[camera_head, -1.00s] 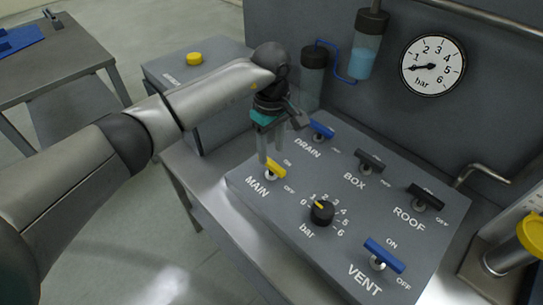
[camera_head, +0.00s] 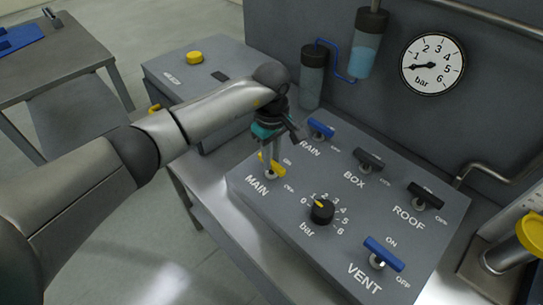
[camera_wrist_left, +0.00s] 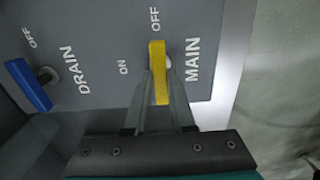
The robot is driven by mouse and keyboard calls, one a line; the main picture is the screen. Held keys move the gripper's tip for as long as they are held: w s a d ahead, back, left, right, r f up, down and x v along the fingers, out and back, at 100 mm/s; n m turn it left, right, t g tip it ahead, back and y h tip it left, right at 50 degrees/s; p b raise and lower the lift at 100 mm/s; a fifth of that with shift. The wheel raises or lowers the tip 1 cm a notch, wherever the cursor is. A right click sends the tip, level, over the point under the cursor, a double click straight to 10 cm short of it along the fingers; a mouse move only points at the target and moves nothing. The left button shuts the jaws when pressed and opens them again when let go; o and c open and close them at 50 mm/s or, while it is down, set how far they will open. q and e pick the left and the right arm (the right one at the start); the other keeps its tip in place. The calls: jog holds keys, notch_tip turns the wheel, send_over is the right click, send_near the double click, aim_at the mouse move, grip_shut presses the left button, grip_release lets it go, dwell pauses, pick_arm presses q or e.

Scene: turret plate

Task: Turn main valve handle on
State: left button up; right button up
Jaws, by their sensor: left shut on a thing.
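The yellow MAIN valve handle (camera_head: 279,170) sits at the near left corner of the grey sloped panel (camera_head: 293,228). One end of the handle points toward the OFF label. My left gripper (camera_head: 270,170) is down at the handle, with its fingers shut on it. In the left wrist view the yellow bar (camera_wrist_left: 158,62) runs upward from between the two fingers (camera_wrist_left: 160,92), with OFF past its upper end and ON to its left. My right gripper is not in view.
The blue DRAIN handle (camera_head: 321,129) is close behind my left gripper. The black BOX handle (camera_head: 369,160), black ROOF handle (camera_head: 426,195), blue VENT handle (camera_head: 384,254) and black bar knob (camera_head: 322,210) share the panel. A gauge (camera_head: 432,64) hangs on the back wall.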

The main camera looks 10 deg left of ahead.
pick_arm(q)
grip_shut()
jog(key=n+b, duration=0.1)
jog(key=n, duration=0.2)
jog(key=shift+n, duration=0.4)
jog(key=n+b, duration=0.1)
jog(key=n, duration=0.9)
jog(key=shift+n, duration=2.1)
